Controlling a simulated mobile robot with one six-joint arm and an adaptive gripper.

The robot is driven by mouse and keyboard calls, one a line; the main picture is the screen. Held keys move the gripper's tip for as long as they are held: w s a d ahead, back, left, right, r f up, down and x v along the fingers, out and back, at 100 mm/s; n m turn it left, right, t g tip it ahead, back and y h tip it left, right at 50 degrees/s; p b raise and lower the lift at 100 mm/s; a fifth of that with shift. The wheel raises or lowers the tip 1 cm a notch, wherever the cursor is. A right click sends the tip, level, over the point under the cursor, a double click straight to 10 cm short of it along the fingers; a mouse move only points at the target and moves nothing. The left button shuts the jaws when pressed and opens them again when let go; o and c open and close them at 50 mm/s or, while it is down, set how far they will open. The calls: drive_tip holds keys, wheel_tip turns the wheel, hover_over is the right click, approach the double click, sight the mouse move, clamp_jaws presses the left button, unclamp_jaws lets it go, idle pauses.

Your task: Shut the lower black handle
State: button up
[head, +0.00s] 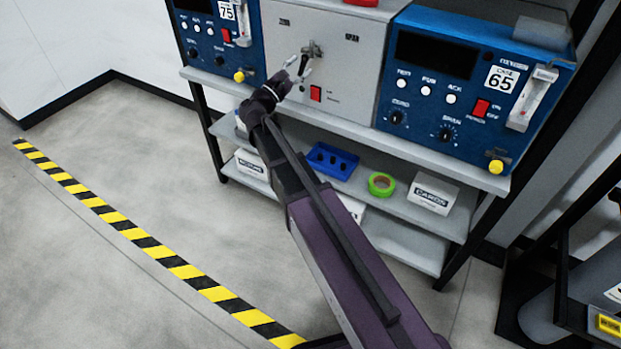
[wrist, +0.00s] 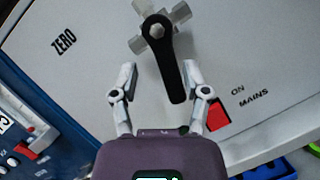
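The black handle (wrist: 167,62) is a lever on a silver cross-shaped valve fitting (wrist: 178,12) on the light grey centre panel. In the wrist view it hangs from its hub down and slightly right. In the head view the handle (head: 304,66) shows just beyond the fingertips. My gripper (wrist: 160,80) is open, with one finger on each side of the handle's lower part and a visible gap on both sides. I cannot tell how deep the handle sits between the fingers.
A red mains switch (wrist: 217,115) is close to the right finger. Blue analyser units (head: 480,85) flank the panel (head: 345,70). The shelf (head: 400,205) below holds a blue tray (head: 331,161), green tape (head: 381,184) and white boxes (head: 432,194). Floor at left is clear.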

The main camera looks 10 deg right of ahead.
sight(302, 50)
drive_tip(key=r+m+g+p, duration=0.1)
drive_tip(key=m+p, duration=0.2)
drive_tip(key=m, duration=0.1)
drive_tip(key=w+a+r+m+g+y+p, duration=0.1)
drive_tip(key=m+g+p, duration=0.1)
drive_tip(key=m+p, duration=0.1)
drive_tip(key=r+m+g+p, duration=0.1)
drive_tip(key=m+p, duration=0.2)
drive_tip(key=m, duration=0.3)
drive_tip(key=shift+w+a+r+g+y, duration=0.2)
drive_tip(key=shift+r+g+y, duration=0.1)
drive_tip(key=shift+r+g, duration=0.1)
drive_tip(key=v, duration=1.4)
drive_tip(key=s+d+f+m+g+y+b, duration=0.1)
drive_tip(key=s+d+f+g+y+b, duration=0.1)
drive_tip(key=f+b, duration=0.4)
drive_tip(key=s+d+f+g+y+b, duration=0.2)
drive_tip(key=s+d+f+b, duration=0.3)
drive_tip(key=f, duration=1.1)
drive_tip(key=s+d+f+m+g+y+b, duration=0.1)
drive_tip(key=s+d+f+y+b, duration=0.3)
drive_tip(key=f, duration=0.8)
drive_tip(key=shift+s+d+m+g+y+b, duration=0.35)
drive_tip(key=shift+d+b, duration=1)
drive_tip(key=shift+b, duration=0.75)
drive_tip(key=shift+r, duration=0.15)
